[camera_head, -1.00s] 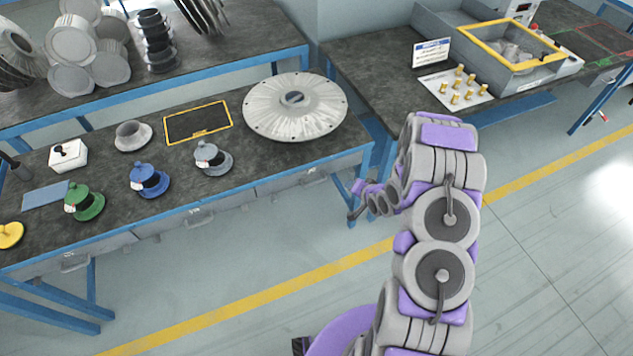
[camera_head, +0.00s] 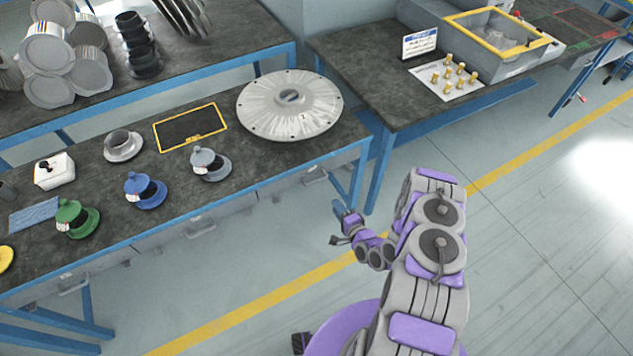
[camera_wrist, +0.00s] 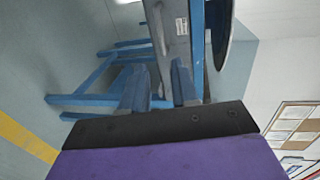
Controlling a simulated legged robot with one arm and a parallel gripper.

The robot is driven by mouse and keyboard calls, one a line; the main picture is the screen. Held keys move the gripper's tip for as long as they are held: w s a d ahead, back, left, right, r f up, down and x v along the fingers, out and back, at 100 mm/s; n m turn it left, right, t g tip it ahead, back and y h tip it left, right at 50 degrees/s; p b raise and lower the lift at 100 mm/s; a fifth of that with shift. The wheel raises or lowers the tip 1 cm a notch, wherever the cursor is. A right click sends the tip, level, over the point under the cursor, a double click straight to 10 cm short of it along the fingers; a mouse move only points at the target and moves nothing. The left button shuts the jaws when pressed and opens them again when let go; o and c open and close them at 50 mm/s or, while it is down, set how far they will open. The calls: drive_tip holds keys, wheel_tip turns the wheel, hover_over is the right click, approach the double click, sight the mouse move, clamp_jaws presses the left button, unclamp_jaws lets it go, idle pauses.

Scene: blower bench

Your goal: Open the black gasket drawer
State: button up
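A row of grey drawers runs under the front edge of the near bench: a left drawer (camera_head: 75,281), a middle drawer (camera_head: 200,222) and a right drawer (camera_head: 312,172). All look shut. I cannot tell which is the black gasket drawer; no label is readable. My gripper (camera_head: 340,224) is in front of and below the bench's right end, apart from the drawers, with its fingers spread and empty. In the wrist view my gripper (camera_wrist: 160,88) has two fingers apart, facing a grey drawer front (camera_wrist: 176,45) with a small white label.
The bench top holds a large metal disc (camera_head: 290,104), a yellow-framed black mat (camera_head: 190,127) and several coloured flanged parts. A blue bench leg (camera_head: 357,180) stands close to my gripper. A second bench (camera_head: 370,62) is at right. The floor in front is clear.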

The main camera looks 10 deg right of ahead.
sight(317, 181)
drive_tip(key=b+x, duration=0.3)
drive_tip(key=x, duration=1.3)
drive_tip(key=shift+w+a, duration=0.15)
clamp_jaws()
